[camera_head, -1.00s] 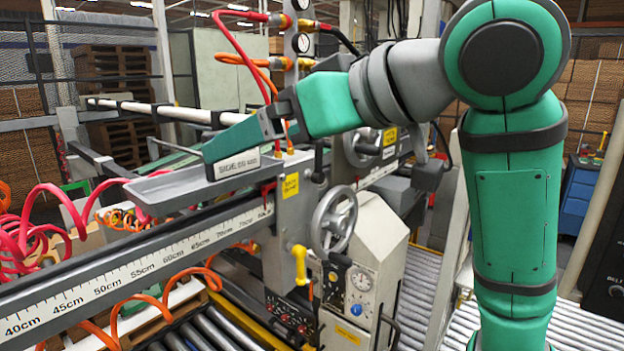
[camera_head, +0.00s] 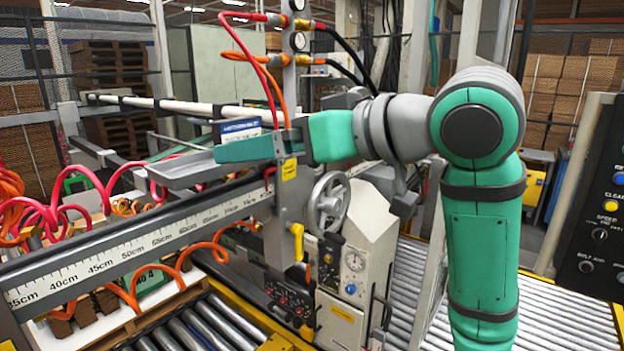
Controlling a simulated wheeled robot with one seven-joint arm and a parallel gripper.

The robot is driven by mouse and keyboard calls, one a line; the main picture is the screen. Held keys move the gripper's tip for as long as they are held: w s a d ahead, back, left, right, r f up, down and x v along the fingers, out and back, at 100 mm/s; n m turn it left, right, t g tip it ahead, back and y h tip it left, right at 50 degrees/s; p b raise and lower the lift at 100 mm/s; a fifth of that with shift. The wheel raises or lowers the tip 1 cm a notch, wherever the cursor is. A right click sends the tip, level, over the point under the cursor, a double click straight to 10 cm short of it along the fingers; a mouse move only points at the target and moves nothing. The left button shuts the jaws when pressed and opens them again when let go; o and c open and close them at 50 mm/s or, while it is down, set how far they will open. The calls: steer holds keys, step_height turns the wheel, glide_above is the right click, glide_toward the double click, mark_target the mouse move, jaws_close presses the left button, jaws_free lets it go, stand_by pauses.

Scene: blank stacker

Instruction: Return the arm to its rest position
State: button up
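My green and grey arm (camera_head: 475,130) comes up from the lower right, bends at a large round joint and reaches left across the machine. Its forearm lies roughly level in the picture.
A measuring rail (camera_head: 130,250) crosses the lower left. Red and orange coiled hoses (camera_head: 85,205) hang at left. A control panel (camera_head: 598,210) stands close at right. Rollers (camera_head: 420,290) run along the floor.

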steer(key=w+d+f+m+t, duration=0.2)
steer(key=w+f+m+t, duration=0.3)
steer(key=f, duration=0.7)
steer(key=w+d+f+m+t, duration=0.1)
steer(key=w+f+m, duration=0.2)
steer(key=w+f, duration=0.6)
steer(key=s+d+f+m+t+h, duration=0.1)
steer(key=s+f+m+h, duration=0.1)
steer(key=f, duration=0.7)
steer(key=s+f+m+t+h, duration=0.1)
steer(key=f+m+t+h, duration=0.1)
steer(key=f, duration=0.6)
steer(key=s+d+f+m+g+h, duration=0.1)
steer(key=s+f+m+h, duration=0.45)
steer(key=s+f, duration=1.8)
steer(key=s+f+n+g+h, duration=0.1)
steer(key=s+n, duration=0.7)
steer(key=s, duration=1.4)
steer(key=shift+s+d+f+g+h, duration=0.15)
steer(key=shift+s+f+g+h, duration=0.15)
steer(key=shift+h, duration=0.45)
